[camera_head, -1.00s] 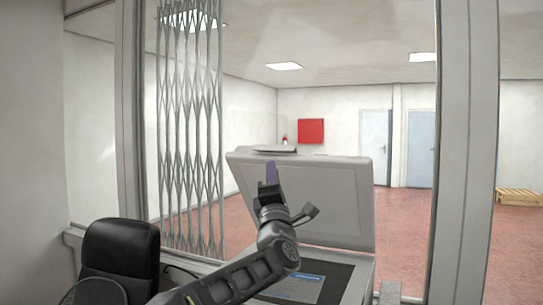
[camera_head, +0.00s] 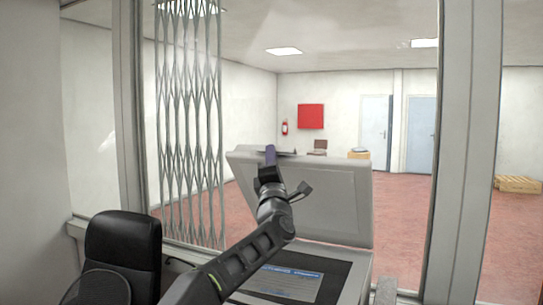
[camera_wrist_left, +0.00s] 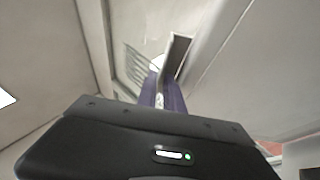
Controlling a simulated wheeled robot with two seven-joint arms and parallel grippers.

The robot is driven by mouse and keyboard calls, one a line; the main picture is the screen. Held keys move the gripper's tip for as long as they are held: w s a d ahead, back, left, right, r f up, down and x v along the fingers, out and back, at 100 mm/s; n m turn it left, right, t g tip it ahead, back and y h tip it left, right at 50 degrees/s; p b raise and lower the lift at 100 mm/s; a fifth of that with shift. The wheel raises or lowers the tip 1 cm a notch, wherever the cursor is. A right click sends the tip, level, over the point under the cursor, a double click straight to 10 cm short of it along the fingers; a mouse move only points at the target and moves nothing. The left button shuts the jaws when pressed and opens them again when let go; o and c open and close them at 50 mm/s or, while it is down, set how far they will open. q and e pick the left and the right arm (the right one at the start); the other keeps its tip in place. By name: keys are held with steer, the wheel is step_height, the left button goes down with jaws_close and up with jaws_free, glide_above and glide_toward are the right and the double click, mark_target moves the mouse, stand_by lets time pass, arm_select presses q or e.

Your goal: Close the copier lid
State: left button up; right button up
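The copier's lid (camera_head: 320,195) stands raised and tilted back above the copier body. The copier's bed (camera_head: 290,280), with a lit blue and white patch on it, is uncovered below. My left gripper (camera_head: 270,155) is in front of the lid, its purple fingers reaching up to the lid's top edge. In the left wrist view the fingers (camera_wrist_left: 163,93) look close together with nothing clearly held, beside a large pale surface. I cannot tell whether they touch the lid. My right gripper is not in view.
A black chair (camera_head: 122,250) stands at the left. A folding metal grille (camera_head: 188,130) and window posts frame the counter. Behind are a red wall box (camera_head: 311,116), blue doors (camera_head: 420,135) and a pallet (camera_head: 518,185) on the open red floor.

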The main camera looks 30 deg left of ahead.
arm_select(q)
jaws_close()
stand_by(1.2)
